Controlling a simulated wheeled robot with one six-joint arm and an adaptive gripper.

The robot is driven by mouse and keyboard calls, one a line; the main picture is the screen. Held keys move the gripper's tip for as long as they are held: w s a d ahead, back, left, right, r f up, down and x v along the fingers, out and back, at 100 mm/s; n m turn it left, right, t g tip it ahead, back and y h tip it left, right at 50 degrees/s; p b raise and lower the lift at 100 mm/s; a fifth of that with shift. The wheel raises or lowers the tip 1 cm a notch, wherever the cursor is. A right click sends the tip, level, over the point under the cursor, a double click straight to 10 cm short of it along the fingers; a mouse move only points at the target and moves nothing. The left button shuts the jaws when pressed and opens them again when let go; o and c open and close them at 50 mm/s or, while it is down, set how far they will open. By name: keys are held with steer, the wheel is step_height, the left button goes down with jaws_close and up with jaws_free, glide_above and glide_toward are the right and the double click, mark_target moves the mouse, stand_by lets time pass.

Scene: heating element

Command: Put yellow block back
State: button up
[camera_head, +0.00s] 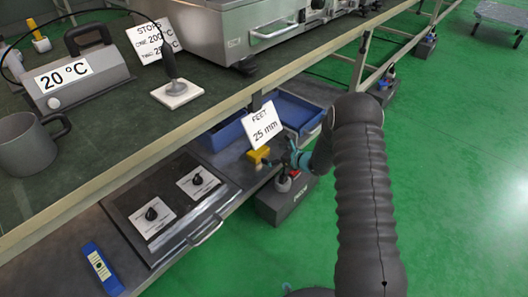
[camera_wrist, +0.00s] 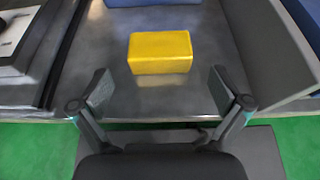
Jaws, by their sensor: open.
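The yellow block (camera_wrist: 160,53) lies on the grey metal lower shelf (camera_wrist: 108,75), near its front edge. In the wrist view it is ahead of my gripper (camera_wrist: 160,90), roughly centred between the two spread fingers and apart from both. In the head view the yellow block (camera_head: 258,156) sits beside my gripper (camera_head: 287,158), just below the "FEET 25 mm" sign. My gripper is open and empty, and is partly hidden by my arm in the head view.
The "FEET 25 mm" sign (camera_head: 263,126) and blue trays (camera_head: 298,112) stand behind the block. A dark panel with two knobs (camera_head: 168,205) lies to the left. The upper bench (camera_head: 105,150) overhangs the shelf.

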steer(key=d+r+m+t+h, duration=0.1)
steer(key=d+r+m+h, duration=0.3)
steer(key=r, duration=0.5)
steer(key=d+r+m+t+h, duration=0.1)
steer(key=d+r+m+h, duration=0.1)
steer(key=d+r+m, duration=0.5)
steer(key=s+d+r+m+h, duration=0.2)
steer(key=s+d+r+m, duration=0.1)
steer(key=s+r+m, duration=0.3)
steer(key=s+d+r+m+h, duration=0.2)
steer(key=s+d+r+m, duration=0.15)
steer(key=r+m, duration=0.35)
steer(key=s+r+m+g, duration=0.2)
steer(key=s+m, duration=0.9)
steer(key=s, duration=0.7)
steer(key=s+r+m+g, duration=0.2)
steer(key=s+r+m, duration=0.2)
steer(key=s+m, duration=0.7)
steer(key=s, duration=0.6)
steer(key=shift+s+a+r+g+h, duration=0.3)
steer(key=shift+s+g+h, duration=0.1)
